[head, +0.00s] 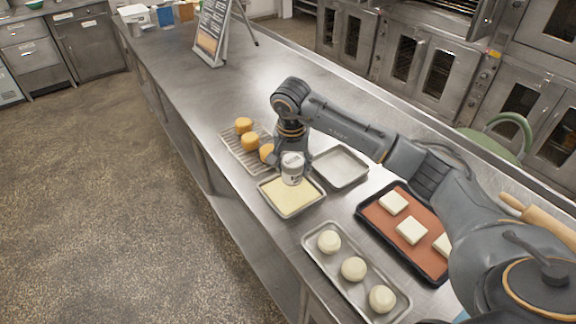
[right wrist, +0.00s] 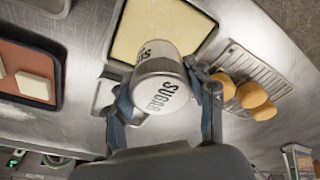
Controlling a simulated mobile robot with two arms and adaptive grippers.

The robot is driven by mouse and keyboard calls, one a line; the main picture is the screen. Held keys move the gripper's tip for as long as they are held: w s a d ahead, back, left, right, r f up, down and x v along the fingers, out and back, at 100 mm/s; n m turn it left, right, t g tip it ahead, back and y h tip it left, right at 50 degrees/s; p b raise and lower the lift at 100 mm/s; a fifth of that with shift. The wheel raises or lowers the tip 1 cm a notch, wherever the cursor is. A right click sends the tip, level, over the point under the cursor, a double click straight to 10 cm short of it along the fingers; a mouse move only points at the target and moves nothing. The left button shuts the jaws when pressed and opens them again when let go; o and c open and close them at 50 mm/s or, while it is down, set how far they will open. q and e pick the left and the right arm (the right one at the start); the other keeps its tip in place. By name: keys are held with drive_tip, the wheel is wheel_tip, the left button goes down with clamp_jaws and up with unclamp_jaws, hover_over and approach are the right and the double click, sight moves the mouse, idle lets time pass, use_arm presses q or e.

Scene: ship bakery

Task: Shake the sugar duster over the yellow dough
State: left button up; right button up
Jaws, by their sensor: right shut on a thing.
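The sugar duster (head: 292,168) is a white and grey can lettered SUGAR in the right wrist view (right wrist: 160,88). My right gripper (head: 291,163) is shut around it, with a finger on each side in the right wrist view (right wrist: 165,100). The duster is over the back edge of the tray of yellow dough (head: 290,198). The yellow dough is a flat pale sheet that fills its metal tray; it also shows behind the duster in the right wrist view (right wrist: 150,30). The duster's far end is partly hidden in the right wrist view. My left gripper is not in view.
A rack with several orange-brown buns (head: 250,141) stands left of the duster. An empty-looking pale tray (head: 341,166) is to its right. A tray of white dough balls (head: 353,268) and a brown-lined tray with white squares (head: 411,230) lie nearer.

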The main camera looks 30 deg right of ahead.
sight(291, 160)
drive_tip(key=shift+s+d, duration=0.25)
drive_tip(key=shift+w+a+b, duration=0.4)
drive_tip(key=shift+w+a, duration=0.3)
drive_tip(key=shift+a, duration=0.2)
drive_tip(key=shift+s+d, duration=0.7)
drive_tip(key=shift+d, duration=0.25)
drive_tip(key=shift+w+a+b, duration=0.35)
drive_tip(key=shift+w+a, duration=0.35)
drive_tip(key=shift+a, duration=0.25)
drive_tip(key=shift+s+d, duration=0.75)
drive_tip(key=shift+d, duration=0.2)
drive_tip(key=shift+w+a+b, duration=0.35)
drive_tip(key=shift+w+a, duration=0.3)
drive_tip(key=shift+a, duration=0.25)
drive_tip(key=shift+w+a, duration=0.2)
drive_tip(key=shift+s+d+r, duration=0.2)
drive_tip(key=shift+d, duration=0.05)
drive_tip(key=shift+r+p, duration=0.4)
drive_tip(key=shift+r, duration=0.15)
drive_tip(key=shift+s+d+r+p, duration=0.15)
drive_tip(key=shift+d+r+p, duration=0.1)
drive_tip(key=shift+r, duration=0.3)
drive_tip(key=shift+s+d+r+p, duration=0.1)
drive_tip(key=shift+r+p, duration=0.15)
drive_tip(key=shift+r, duration=0.25)
drive_tip(key=shift+f, duration=0.1)
